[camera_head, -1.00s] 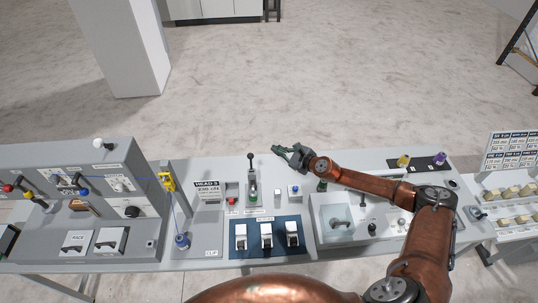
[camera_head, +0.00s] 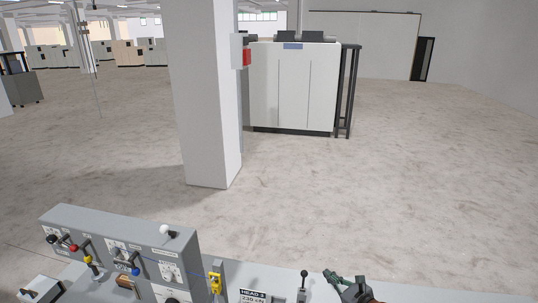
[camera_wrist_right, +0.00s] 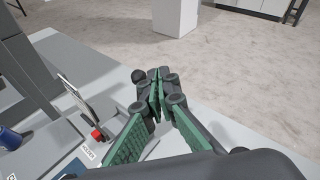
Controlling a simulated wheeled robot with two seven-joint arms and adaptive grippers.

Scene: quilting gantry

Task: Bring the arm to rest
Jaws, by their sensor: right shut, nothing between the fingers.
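My right gripper (camera_head: 345,280) shows at the bottom edge of the head view, over the back part of the grey console top (camera_head: 395,291). In the right wrist view its green-padded fingers (camera_wrist_right: 157,98) come together at the tips with nothing between them. A black-knobbed lever (camera_head: 303,283) stands just left of the gripper in the head view, apart from it. Most of my right arm is below the frame. My left gripper is not in either view.
A grey control box (camera_head: 75,222) with knobs and switches stands at the lower left, with a yellow clip (camera_head: 215,282) beside it. A white pillar (camera_head: 208,110) and a white cabinet (camera_head: 290,95) stand beyond. In the wrist view, a red button (camera_wrist_right: 97,135) lies left of the fingers.

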